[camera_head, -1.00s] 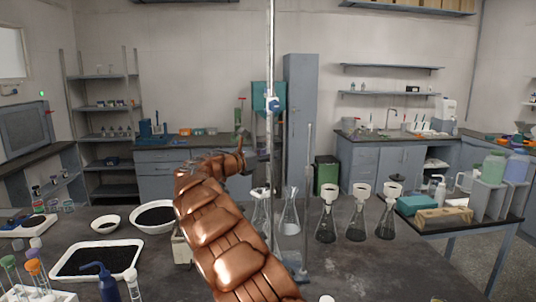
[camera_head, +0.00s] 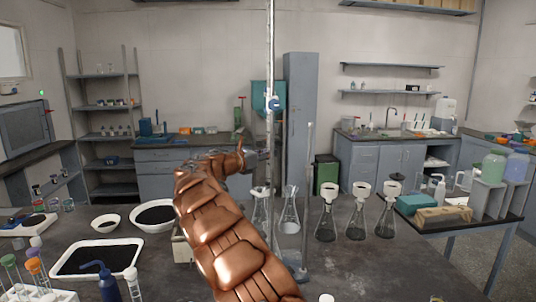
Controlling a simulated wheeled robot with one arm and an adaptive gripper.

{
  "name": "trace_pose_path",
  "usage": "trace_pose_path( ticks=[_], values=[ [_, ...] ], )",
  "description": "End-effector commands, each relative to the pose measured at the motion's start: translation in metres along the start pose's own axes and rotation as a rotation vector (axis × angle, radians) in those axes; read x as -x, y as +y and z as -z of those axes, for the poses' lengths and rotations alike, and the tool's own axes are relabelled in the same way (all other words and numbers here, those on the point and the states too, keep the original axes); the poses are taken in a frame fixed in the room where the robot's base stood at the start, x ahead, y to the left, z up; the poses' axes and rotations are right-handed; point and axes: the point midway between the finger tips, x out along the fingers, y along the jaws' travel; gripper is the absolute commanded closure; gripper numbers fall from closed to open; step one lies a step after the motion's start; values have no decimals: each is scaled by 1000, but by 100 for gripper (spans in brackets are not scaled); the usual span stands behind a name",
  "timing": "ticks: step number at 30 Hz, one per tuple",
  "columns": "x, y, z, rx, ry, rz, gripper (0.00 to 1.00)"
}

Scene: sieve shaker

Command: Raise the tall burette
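The tall burette (camera_head: 271,55) is a thin, clear upright tube rising from the middle of the bench past the top of the picture. A blue and white fitting (camera_head: 273,103) sits on it. My gripper (camera_head: 264,157) reaches in from the left, at the tube's height below the blue fitting. Its fingers are small and dark and overlap the tube in the picture. I cannot tell if they touch or grip it. The tube's lower end is partly hidden by my arm and lies close to a flask (camera_head: 261,215).
A shorter upright cylinder (camera_head: 308,190) stands just right of the tube. Black-filled bowls (camera_head: 155,230) and a tray (camera_head: 57,272) lie left.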

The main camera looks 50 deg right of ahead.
Motion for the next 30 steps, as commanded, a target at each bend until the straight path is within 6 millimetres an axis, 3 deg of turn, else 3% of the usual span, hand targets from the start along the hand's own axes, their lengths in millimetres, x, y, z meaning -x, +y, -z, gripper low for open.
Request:
trace_pose_path(
  ticks=[21,30],
  values=[
    [2,2,-75,-1,-4,-5,100],
    [2,2,-78,-2,-7,-6,100]
  ],
)
